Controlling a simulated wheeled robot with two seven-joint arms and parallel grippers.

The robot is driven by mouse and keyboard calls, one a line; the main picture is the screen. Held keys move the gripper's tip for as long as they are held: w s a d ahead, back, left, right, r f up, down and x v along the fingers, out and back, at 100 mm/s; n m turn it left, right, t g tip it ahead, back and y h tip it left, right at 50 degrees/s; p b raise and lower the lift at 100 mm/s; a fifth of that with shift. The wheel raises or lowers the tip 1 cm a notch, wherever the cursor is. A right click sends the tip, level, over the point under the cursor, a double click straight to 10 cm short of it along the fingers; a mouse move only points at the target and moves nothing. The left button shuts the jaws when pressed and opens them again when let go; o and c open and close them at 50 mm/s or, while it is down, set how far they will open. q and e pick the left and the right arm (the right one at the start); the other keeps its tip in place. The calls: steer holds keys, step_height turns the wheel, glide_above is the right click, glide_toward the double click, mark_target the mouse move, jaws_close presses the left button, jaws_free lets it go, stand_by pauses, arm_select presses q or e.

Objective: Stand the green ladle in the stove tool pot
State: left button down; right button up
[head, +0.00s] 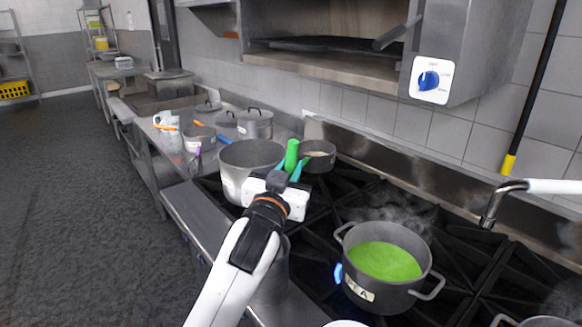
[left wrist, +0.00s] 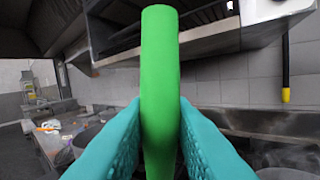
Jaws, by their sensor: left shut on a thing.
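My left gripper (head: 298,168), with teal fingers, is shut on the green ladle (head: 291,155). In the left wrist view the ladle's thick green handle (left wrist: 160,85) stands upright between the two fingers; its lower end is hidden. In the head view the gripper is over the stove, in front of a large grey pot (head: 235,158) and a smaller dark pot (head: 318,158). I cannot tell for sure which vessel is the stove tool pot. My right gripper does not show.
A steaming pot of green soup (head: 385,262) labelled PEA stands on the black burner grates (head: 340,205). Lidded pots (head: 255,124) and small items crowd the counter at the back left. A metal spout (head: 498,200) sticks out at right. An oven shelf (head: 330,68) overhangs the back.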

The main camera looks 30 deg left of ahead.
arm_select(q)
steer(key=f+b, duration=0.2)
steer(key=f, duration=0.1)
steer(key=f+b, duration=0.1)
steer(key=shift+a+f, duration=0.25)
steer(key=shift+f, duration=0.1)
steer(key=shift+a+f+b, duration=0.15)
steer(key=shift+f+b, duration=0.45)
steer(key=shift+f, duration=0.35)
steer(key=shift+a+f+b, duration=0.1)
steer(key=shift+f+b, duration=0.5)
steer(key=shift+f, duration=0.3)
steer(key=c, duration=1.2)
jaws_free()
steer(key=shift+o, duration=0.2)
steer(key=shift+s, duration=0.1)
steer(key=p+v, duration=0.6)
steer(key=v, duration=0.6)
